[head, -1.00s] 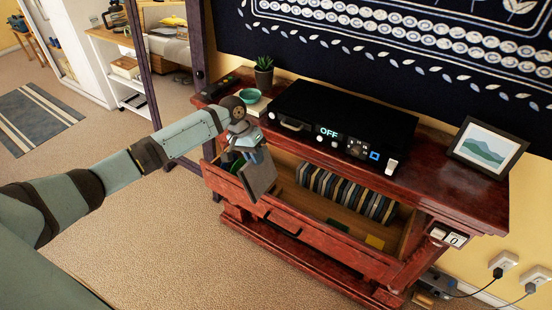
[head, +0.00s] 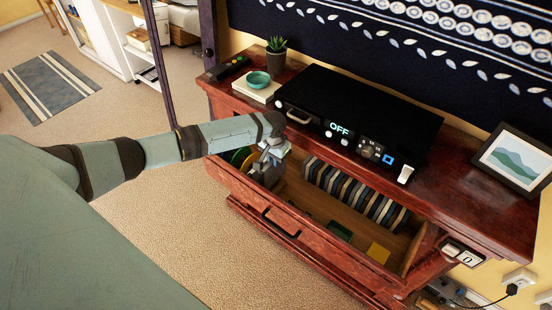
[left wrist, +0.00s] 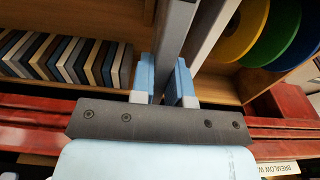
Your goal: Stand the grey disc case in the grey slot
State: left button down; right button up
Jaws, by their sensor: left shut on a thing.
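My left gripper (head: 266,166) is down at the left part of the open drawer. Its blue-padded fingers (left wrist: 165,84) are shut on the grey disc case (left wrist: 176,32), which stands on edge between them in the left wrist view. In the head view the case is mostly hidden by the gripper. A lighter grey upright piece (left wrist: 211,34) runs close beside the case; I cannot tell whether it belongs to the grey slot. Whether the case touches the drawer floor is hidden. My right gripper is not in view.
The open drawer (head: 238,184) of the red-brown cabinet holds a row of cases (head: 352,190) and coloured discs (left wrist: 285,32) on either side of the gripper. A green piece (head: 340,231) and a yellow piece (head: 378,252) lie further right. A black player (head: 350,105) stands above.

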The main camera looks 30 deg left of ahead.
aim_at(273, 172)
pick_arm(q)
jog(key=shift+w+f, duration=0.1)
jog(key=shift+w, duration=0.05)
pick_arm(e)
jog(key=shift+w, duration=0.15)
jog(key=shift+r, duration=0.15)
pick_arm(q)
jog(key=shift+r+p, duration=0.35)
jog(key=shift+p, duration=0.25)
jog(key=shift+f, duration=0.5)
jog(key=shift+f+b, duration=0.55)
jog(key=shift+f, duration=1.05)
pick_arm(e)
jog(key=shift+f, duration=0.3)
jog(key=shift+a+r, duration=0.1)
pick_arm(q)
jog(key=shift+f+b, duration=0.7)
jog(key=shift+f, duration=0.3)
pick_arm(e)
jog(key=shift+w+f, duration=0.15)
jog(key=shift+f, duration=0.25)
